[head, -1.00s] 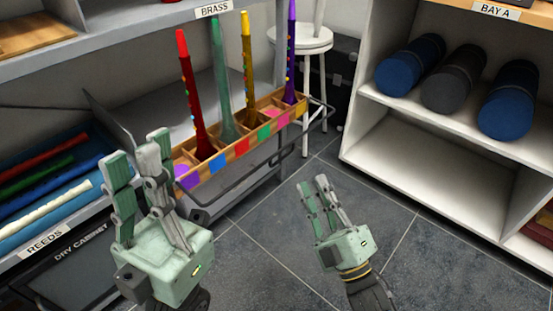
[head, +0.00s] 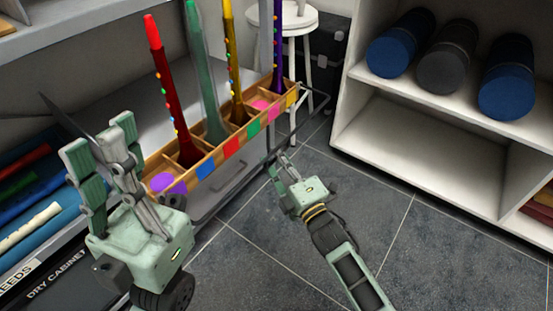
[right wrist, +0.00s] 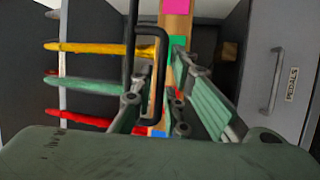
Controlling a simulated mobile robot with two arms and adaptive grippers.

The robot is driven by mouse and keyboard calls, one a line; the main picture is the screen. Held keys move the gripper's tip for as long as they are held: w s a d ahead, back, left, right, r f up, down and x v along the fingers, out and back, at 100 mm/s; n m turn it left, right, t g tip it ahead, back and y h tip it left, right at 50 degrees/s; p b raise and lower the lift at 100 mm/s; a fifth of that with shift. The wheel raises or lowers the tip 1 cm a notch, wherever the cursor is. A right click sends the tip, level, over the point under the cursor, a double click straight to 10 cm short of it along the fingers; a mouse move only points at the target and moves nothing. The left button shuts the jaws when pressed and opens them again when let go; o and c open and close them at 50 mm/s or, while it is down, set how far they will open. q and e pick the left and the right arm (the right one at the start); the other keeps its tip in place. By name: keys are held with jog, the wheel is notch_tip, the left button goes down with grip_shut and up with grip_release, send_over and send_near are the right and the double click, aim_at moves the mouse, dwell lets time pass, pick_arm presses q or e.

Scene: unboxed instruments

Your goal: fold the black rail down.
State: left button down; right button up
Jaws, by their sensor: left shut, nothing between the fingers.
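The black rail (head: 327,99) runs along the front of the wooden rack and sticks out from it; its near part is partly hidden by my right gripper. My right gripper (head: 277,163) is at the rail, low in front of the rack. In the right wrist view the rail (right wrist: 131,50) comes in between the two spread fingers (right wrist: 158,105) as a dark bar with a loop. The fingers look open around it; contact cannot be told. My left gripper (head: 100,145) is shut and empty, raised at the left in front of the shelving.
The wooden rack (head: 205,168) holds several upright coloured instruments. A blue tray (head: 50,222) with coloured tubes lies at left. A white stool (head: 300,22) stands behind. White shelves (head: 425,125) with rolled cylinders stand at right. The tiled floor (head: 390,230) between is clear.

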jog(key=shift+w+a, duration=0.2)
jog(key=shift+w, duration=0.05)
grip_shut()
jog(key=shift+r, duration=0.15)
